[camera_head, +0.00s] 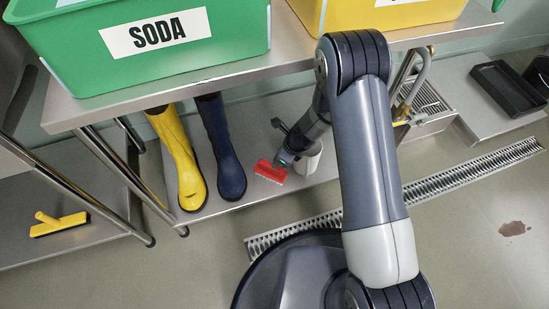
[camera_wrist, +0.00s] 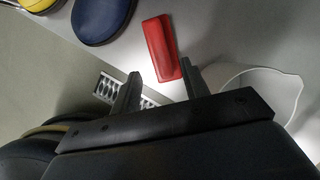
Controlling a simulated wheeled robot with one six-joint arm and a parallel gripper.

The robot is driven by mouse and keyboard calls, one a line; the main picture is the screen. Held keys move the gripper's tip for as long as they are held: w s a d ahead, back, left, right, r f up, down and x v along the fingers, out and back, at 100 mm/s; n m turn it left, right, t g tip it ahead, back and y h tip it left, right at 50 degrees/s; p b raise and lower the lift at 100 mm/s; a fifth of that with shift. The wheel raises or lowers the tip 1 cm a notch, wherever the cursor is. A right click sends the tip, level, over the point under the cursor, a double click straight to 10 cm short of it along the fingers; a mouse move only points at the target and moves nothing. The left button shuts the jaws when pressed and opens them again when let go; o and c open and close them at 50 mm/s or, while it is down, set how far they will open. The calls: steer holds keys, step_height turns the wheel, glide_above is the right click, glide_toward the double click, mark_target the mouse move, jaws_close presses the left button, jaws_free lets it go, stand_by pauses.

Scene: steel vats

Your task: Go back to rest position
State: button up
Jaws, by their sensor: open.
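My gripper (camera_wrist: 160,85) is open and empty in the wrist view, its two fingers apart with the end of a red brush (camera_wrist: 160,50) showing between and beyond them. In the head view the red brush (camera_head: 270,171) lies on the low steel shelf (camera_head: 240,207), and my gripper (camera_head: 284,160) is close beside it at its upper right. I cannot tell the exact gap between the fingers and the brush. My arm reaches forward and down under the steel table (camera_head: 300,50).
A white container (camera_head: 312,160) stands right beside my gripper. Yellow (camera_head: 180,160) and blue (camera_head: 222,148) boots stand left of the brush. Green (camera_head: 150,60) and yellow (camera_head: 390,12) bins sit on the table above. A floor drain (camera_head: 470,170) and a brown stain (camera_head: 514,228) are at right.

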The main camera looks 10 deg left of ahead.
mark_target(269, 164)
steer(key=shift+v, duration=1.15)
steer(key=shift+f, duration=0.1)
steer(key=b+x, duration=0.5)
steer(key=x, duration=0.7)
steer(key=shift+f, duration=0.4)
step_height(269, 164, up, 4)
steer(key=shift+f+p, duration=0.2)
steer(key=shift+p, duration=0.8)
steer(key=shift+r+p, duration=0.45)
steer(key=shift+r, duration=0.45)
